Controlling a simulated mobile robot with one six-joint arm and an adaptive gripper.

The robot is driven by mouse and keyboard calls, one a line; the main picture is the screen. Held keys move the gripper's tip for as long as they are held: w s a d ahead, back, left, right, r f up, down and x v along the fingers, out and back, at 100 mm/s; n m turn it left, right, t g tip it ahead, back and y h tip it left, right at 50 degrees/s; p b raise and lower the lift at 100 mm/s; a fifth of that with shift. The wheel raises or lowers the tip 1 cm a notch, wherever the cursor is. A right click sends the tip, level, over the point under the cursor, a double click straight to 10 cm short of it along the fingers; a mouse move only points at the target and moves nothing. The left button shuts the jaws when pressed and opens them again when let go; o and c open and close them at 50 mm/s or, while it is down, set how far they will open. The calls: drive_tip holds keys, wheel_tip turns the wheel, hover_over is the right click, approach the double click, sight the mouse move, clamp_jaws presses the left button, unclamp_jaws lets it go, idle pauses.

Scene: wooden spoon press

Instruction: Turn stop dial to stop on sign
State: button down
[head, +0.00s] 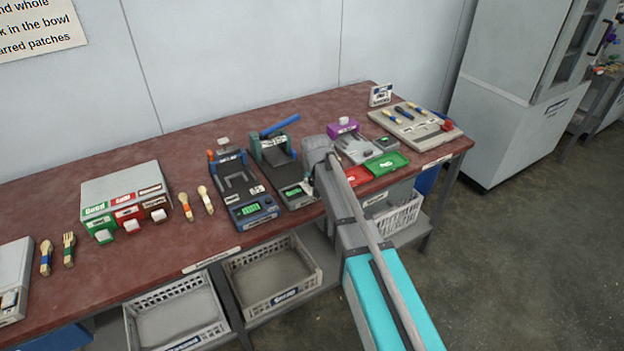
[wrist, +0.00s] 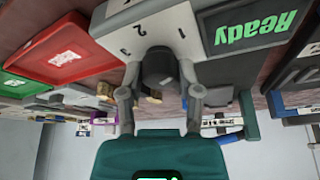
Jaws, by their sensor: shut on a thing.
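In the wrist view, which is upside down, a dark round dial (wrist: 157,68) sits on a pale panel (wrist: 150,30) marked 1, 2 and 3. My gripper (wrist: 160,92) has its two grey fingers closed on either side of this dial. A screen (wrist: 250,28) beside it reads "Ready" in green on dark. In the head view my gripper is mostly hidden behind my arm at the front of the blue-handled press (head: 272,150), whose green screen (head: 293,192) shows. The dial is hidden there, and its pointer cannot be made out.
A second press (head: 236,180) with a green screen stands to the left. A red tray (head: 358,175) and a green tray (head: 387,164) lie to the right; they also show in the wrist view. A small sign (head: 380,95) stands at the back, its text unreadable.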

drive_tip(key=shift+n, duration=0.4)
drive_tip(key=n+g+y, duration=0.1)
drive_tip(key=n+y, duration=0.1)
drive_tip(key=n, duration=0.2)
drive_tip(key=shift+n, duration=0.4)
drive_tip(key=n+g+y, duration=0.1)
drive_tip(key=n, duration=0.3)
drive_tip(key=shift+n+g+y, duration=0.3)
drive_tip(key=shift+n+g, duration=0.2)
drive_tip(key=shift+n, duration=0.5)
drive_tip(key=shift+s, duration=0.1)
drive_tip(key=shift+c, duration=1.5)
unclamp_jaws()
